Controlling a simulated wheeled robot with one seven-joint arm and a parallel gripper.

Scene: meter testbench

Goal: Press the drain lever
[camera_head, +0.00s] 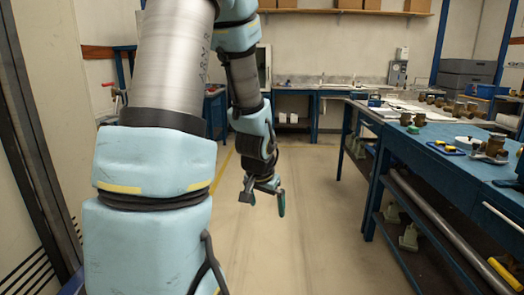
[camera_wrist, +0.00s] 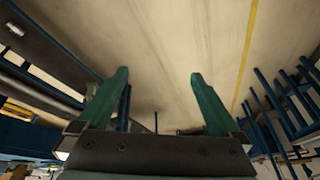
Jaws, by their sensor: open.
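My gripper (camera_head: 265,198) hangs over the open floor in the middle of the head view, pointing down. In the wrist view my gripper (camera_wrist: 160,74) shows two green fingers spread apart with nothing between them. I cannot identify a drain lever for certain. A small red handle (camera_head: 115,92) shows at the far left of the head view, beside my arm and far from my gripper. My arm hides part of that area.
A blue workbench (camera_head: 440,165) with brass meter parts and tools runs along the right, with pipes on its lower shelf. A counter with a sink (camera_head: 322,83) stands at the back. The floor (camera_head: 310,225) between is clear.

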